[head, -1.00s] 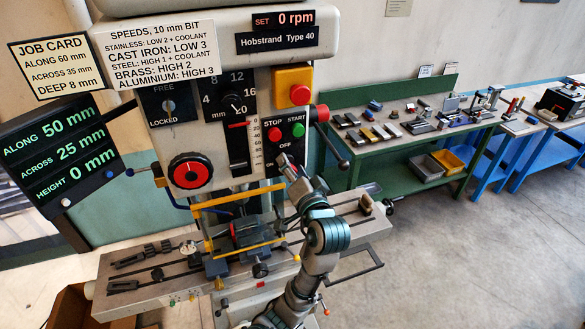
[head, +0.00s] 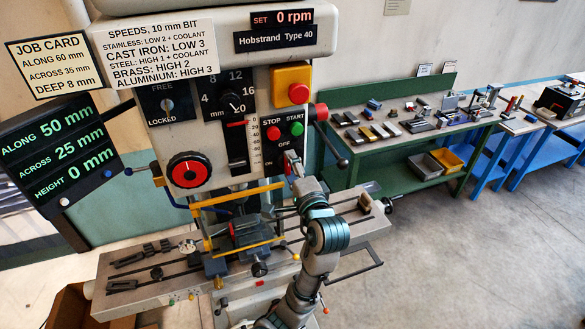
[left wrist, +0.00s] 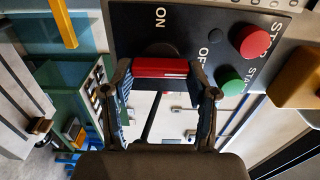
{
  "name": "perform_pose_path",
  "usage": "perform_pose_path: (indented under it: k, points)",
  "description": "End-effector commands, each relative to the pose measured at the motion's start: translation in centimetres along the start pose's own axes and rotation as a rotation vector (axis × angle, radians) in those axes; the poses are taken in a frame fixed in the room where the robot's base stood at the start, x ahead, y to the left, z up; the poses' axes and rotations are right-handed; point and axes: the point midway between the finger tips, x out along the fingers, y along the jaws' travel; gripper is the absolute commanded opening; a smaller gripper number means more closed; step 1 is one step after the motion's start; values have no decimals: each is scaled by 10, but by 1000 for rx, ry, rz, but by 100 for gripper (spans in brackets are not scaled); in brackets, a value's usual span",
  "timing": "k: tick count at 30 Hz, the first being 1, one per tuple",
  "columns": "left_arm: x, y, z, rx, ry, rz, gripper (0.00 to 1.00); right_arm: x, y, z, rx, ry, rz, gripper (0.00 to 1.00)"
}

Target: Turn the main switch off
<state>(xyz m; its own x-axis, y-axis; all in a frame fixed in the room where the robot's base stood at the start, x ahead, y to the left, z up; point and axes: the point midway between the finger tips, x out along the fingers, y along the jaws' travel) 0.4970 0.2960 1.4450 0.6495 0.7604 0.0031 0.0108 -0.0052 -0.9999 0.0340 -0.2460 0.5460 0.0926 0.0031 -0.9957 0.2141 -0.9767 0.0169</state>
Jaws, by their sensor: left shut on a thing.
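The main switch's red handle (left wrist: 160,68) lies between my left gripper's fingertips in the left wrist view. A dark round part of the switch (left wrist: 160,48) shows behind it, with the word ON above and OFF to the right. My left gripper (left wrist: 165,80) is shut on the handle. In the head view my left gripper (head: 291,158) is at the lower edge of the black button panel (head: 283,128), below the OFF label, and hides most of the switch. I cannot tell exactly which label the handle points at. My right gripper is not in view.
The red stop button (left wrist: 250,42) and green start button (left wrist: 230,80) are close beside my left gripper. A yellow box with a red button (head: 292,84) is above the panel. The machine's table with a vise (head: 240,235) is below. A green bench (head: 345,170) stands right.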

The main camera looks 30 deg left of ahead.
Motion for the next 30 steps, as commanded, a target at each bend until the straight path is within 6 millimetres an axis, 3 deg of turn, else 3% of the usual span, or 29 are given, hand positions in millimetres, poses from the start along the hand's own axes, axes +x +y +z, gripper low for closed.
perform_pose_path:
  k: [17,18,20,30]
  points:
    - [1,5,0,34,-2,13,23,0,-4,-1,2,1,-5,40]
    - [1,5,0,33,-2,12,68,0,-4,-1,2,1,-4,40]
    - [1,4,0,33,-1,11,83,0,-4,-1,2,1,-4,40]
    - [-2,1,1,28,0,3,83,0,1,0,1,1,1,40]
